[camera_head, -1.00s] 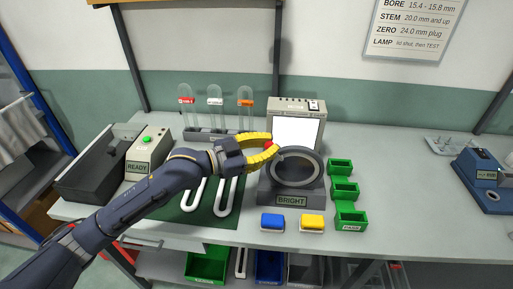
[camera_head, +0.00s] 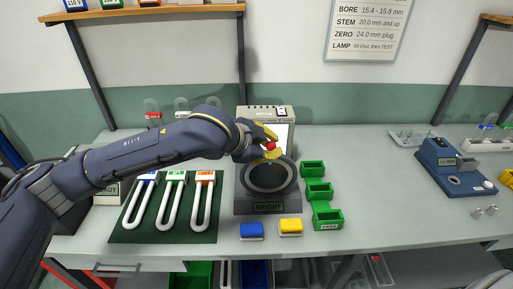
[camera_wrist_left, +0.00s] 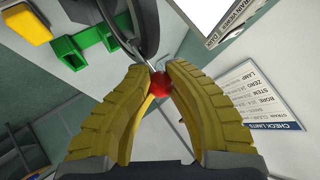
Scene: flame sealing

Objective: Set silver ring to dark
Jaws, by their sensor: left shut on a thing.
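The silver ring (camera_head: 270,191) sits flat-faced on a dark stand (camera_head: 240,205), around a dark grey disc. A plate on the stand's front reads BRIGHT (camera_head: 268,207). A small red knob (camera_head: 270,147) is at the ring's upper edge. My left gripper (camera_head: 268,144) reaches over from the left, and its yellow fingers are closed around the knob. In the left wrist view the red knob (camera_wrist_left: 158,85) is between the fingertips (camera_wrist_left: 158,76), with part of the ring (camera_wrist_left: 147,38) just beyond. My right gripper is not in view.
A lit white screen box (camera_head: 264,113) stands behind the ring. Several green bins (camera_head: 319,190) are close on its right. Blue (camera_head: 251,231) and yellow (camera_head: 290,228) blocks lie in front. U-shaped tubes lie on a green mat (camera_head: 180,232) at left. A blue device (camera_head: 450,172) stands far right.

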